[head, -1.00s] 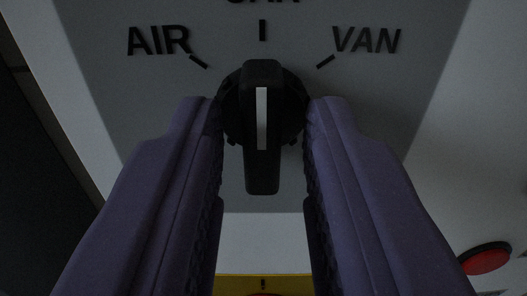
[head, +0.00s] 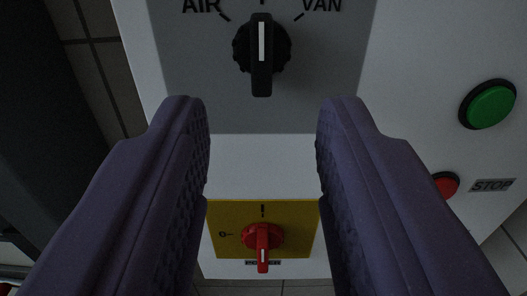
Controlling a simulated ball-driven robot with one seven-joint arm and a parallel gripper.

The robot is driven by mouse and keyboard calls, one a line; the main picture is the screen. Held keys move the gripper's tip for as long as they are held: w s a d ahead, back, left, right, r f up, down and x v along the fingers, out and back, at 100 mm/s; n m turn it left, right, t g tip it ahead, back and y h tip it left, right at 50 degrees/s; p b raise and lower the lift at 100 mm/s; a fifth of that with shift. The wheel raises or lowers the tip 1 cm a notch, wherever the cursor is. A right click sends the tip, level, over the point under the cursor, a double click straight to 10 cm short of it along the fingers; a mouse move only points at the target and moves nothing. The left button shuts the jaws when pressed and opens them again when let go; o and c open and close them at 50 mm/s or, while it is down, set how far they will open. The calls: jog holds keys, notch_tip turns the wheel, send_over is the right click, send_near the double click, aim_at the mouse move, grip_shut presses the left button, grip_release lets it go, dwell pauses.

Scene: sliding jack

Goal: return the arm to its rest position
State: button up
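My gripper (head: 262,112) shows in the head view as two purple ridged fingers, wide apart with nothing between them. Its fingertips are below and clear of the black selector knob (head: 262,60) on a grey plate (head: 190,75). The knob's white line points straight up, between the AIR and VAN labels. The label at the top middle is cut off by the picture edge.
Below, between the fingers, a red rotary switch (head: 262,238) sits on a yellow plate (head: 300,222). At the right are a green button (head: 489,106) and a red button (head: 446,184) by a STOP label (head: 493,186), partly behind the right finger. Tiled floor (head: 92,60) shows at left.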

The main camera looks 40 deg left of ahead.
jog(key=w+d+r+m+t+h+b, duration=0.2)
jog(key=w+d+r+h+b, duration=0.1)
jog(key=w+r+h+b, duration=0.7)
jog(key=s+r+m+h+b, duration=0.2)
jog(key=s+r+m+b, duration=0.1)
jog(key=s+r+b, duration=0.15)
jog(key=s+a+r+m+b, duration=0.1)
jog(key=s+a+r+b, duration=0.2)
jog(key=s, duration=0.5)
jog(key=s+a+r+m+g+y+b, duration=0.1)
jog(key=s+a+r+b, duration=0.3)
jog(key=s, duration=0.4)
jog(key=shift+a+r, duration=0.45)
jog(key=shift+r, duration=0.3)
